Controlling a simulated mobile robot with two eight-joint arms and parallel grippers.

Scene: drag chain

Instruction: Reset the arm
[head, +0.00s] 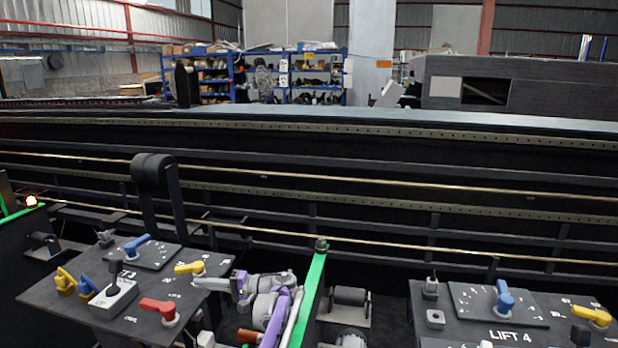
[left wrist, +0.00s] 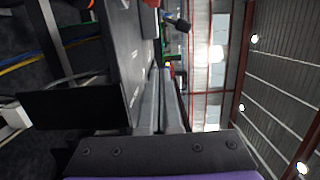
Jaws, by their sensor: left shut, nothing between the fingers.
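My left gripper (head: 212,283) is at the right edge of the left control panel (head: 95,312), close to the yellow lever (head: 190,268) and the red lever (head: 158,309). Its grey fingers point left and are shut with nothing between them. Whether they touch the panel I cannot tell. My left arm, grey and purple, is folded beside the panel. In the left wrist view the closed fingers (left wrist: 161,100) lie side by side along a dark panel surface. My right gripper is not in view.
The left panel also carries blue and yellow levers and a grey joystick box (head: 114,298). A green-edged post (head: 312,290) stands just right of my arm. A second panel marked LIFT 4 (head: 510,335) is at right. A long dark railed structure (head: 400,165) spans behind.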

